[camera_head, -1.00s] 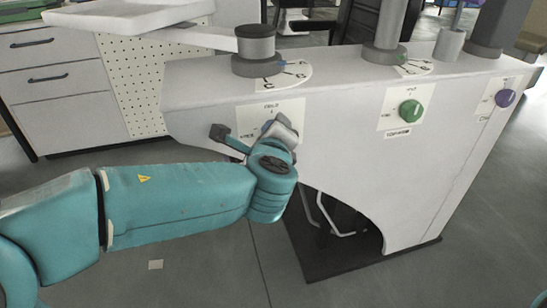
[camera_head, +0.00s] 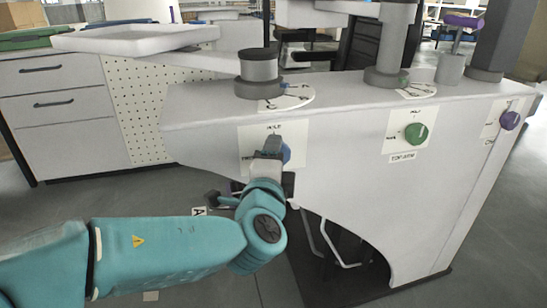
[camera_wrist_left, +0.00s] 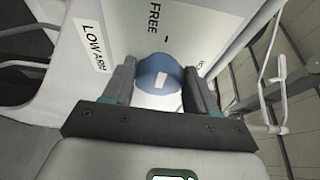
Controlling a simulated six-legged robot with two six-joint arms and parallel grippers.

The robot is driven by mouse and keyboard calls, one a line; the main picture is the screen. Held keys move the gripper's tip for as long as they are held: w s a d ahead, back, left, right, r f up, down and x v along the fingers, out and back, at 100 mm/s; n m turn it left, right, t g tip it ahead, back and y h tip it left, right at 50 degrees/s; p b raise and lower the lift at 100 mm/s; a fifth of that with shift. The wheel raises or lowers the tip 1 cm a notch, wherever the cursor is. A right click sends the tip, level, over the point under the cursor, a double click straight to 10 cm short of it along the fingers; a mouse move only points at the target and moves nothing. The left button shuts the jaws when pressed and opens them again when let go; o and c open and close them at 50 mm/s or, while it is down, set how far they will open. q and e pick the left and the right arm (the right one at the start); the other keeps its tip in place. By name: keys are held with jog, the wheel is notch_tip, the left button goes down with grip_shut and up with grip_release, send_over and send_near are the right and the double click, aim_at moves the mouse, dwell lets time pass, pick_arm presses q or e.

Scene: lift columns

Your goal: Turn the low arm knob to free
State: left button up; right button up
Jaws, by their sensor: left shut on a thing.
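The low arm knob (camera_head: 287,153) is blue and sits on a white plate on the front of the grey cabinet, below the left lift column. The plate reads HOLD above the knob and FREE to its left. In the left wrist view the knob (camera_wrist_left: 153,68) carries a pale mark, with FREE and LOW ARM lettering near it. My left gripper (camera_head: 272,150) is shut on the knob, with one finger on each side of it in the wrist view (camera_wrist_left: 160,85). The gripper partly hides the knob in the head view. My right gripper is not in view.
A green knob (camera_head: 416,134) and a purple knob (camera_head: 510,120) sit farther right on the same cabinet (camera_head: 345,130). A white tray (camera_head: 125,39) on an arm reaches left from the left column (camera_head: 258,68). Drawers (camera_head: 55,115) stand behind at left.

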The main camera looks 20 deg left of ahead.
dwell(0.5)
pick_arm(q)
jog(key=o, duration=1)
jog(key=shift+o, duration=0.2)
jog(key=s+d+p, duration=0.2)
jog(key=s+d, duration=0.1)
jog(key=s, duration=1.3)
jog(key=shift+p, duration=0.3)
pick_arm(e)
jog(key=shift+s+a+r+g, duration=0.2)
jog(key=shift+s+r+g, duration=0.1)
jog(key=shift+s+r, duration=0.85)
pick_arm(q)
jog(key=shift+d+f, duration=0.1)
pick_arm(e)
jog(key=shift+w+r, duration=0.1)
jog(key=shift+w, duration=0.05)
